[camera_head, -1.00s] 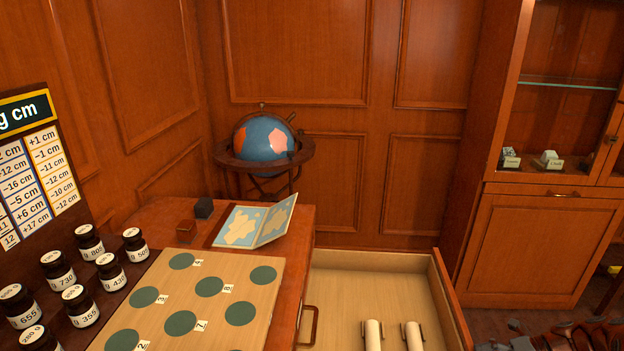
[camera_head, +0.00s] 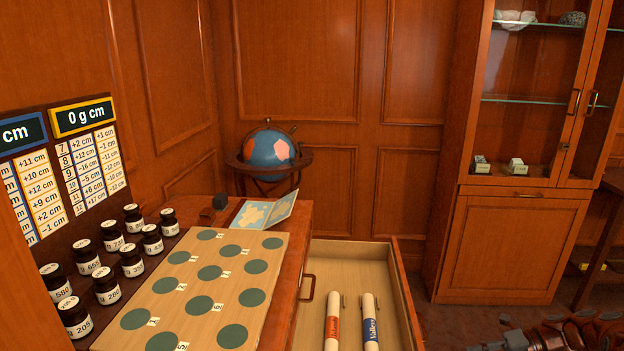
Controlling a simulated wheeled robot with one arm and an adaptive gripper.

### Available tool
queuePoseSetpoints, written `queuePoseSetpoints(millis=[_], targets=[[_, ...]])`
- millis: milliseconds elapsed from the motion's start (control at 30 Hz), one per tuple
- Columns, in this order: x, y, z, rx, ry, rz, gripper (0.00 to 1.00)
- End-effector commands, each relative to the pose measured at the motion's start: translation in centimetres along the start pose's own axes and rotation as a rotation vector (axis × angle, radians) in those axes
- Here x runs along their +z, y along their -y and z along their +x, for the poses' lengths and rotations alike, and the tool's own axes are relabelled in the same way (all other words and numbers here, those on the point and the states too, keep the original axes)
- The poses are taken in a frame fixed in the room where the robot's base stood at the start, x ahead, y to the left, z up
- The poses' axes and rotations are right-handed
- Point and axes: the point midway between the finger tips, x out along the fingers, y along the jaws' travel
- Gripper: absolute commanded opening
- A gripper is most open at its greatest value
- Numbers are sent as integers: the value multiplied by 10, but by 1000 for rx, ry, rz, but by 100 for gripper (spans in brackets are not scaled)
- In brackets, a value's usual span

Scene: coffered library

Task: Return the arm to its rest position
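My gripper does not show clearly in the head view. Some dark grey shapes lie at the bottom right edge, and I cannot tell whether they are part of my arm. No part of my arm is seen over the desk or the drawer.
A desk holds a wooden board (camera_head: 181,283) with green discs, several dark jars (camera_head: 87,257), an open map booklet (camera_head: 265,210) and number panels (camera_head: 92,162). An open drawer (camera_head: 350,270) holds two rolls (camera_head: 369,325). A globe (camera_head: 270,150) and glass cabinet (camera_head: 520,190) stand behind.

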Motion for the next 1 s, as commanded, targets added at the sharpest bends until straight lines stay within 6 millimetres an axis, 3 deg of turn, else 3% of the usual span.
queuePoseSetpoints(millis=[567, 1000], targets=[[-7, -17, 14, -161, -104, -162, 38], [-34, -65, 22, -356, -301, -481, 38]])
